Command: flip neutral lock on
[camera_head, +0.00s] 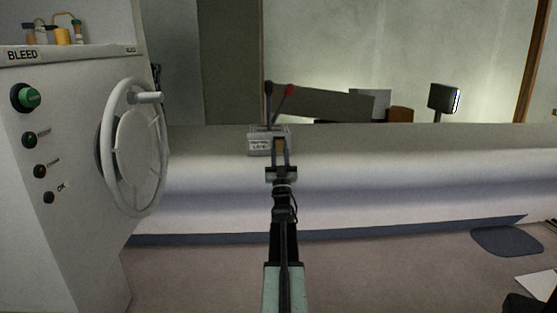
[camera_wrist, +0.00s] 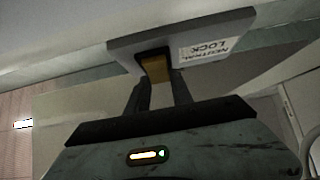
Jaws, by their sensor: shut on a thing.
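The neutral lock is a small yellow-brown tab (camera_wrist: 157,69) on the underside or front of a grey lever box (camera_wrist: 190,40) in the wrist view. The label "NEUTRAL LOCK" (camera_wrist: 208,49) is beside the tab. In the head view the box (camera_head: 258,147) sits on the edge of the white ledge, with a black-knobbed lever (camera_head: 268,98) and a red-knobbed lever (camera_head: 285,97) rising from it. My gripper (camera_head: 279,147) is at the box's front, its fingers (camera_wrist: 157,85) on both sides of the tab and shut on it. Whether the lock is on cannot be told.
A white console (camera_head: 70,180) with a wheel (camera_head: 136,147), a green button (camera_head: 27,97) and several dark buttons stands at left. The long white ledge (camera_head: 400,170) runs across behind my arm. A dark screen (camera_head: 443,98) stands beyond it. The floor at right holds a dark mat (camera_head: 505,241).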

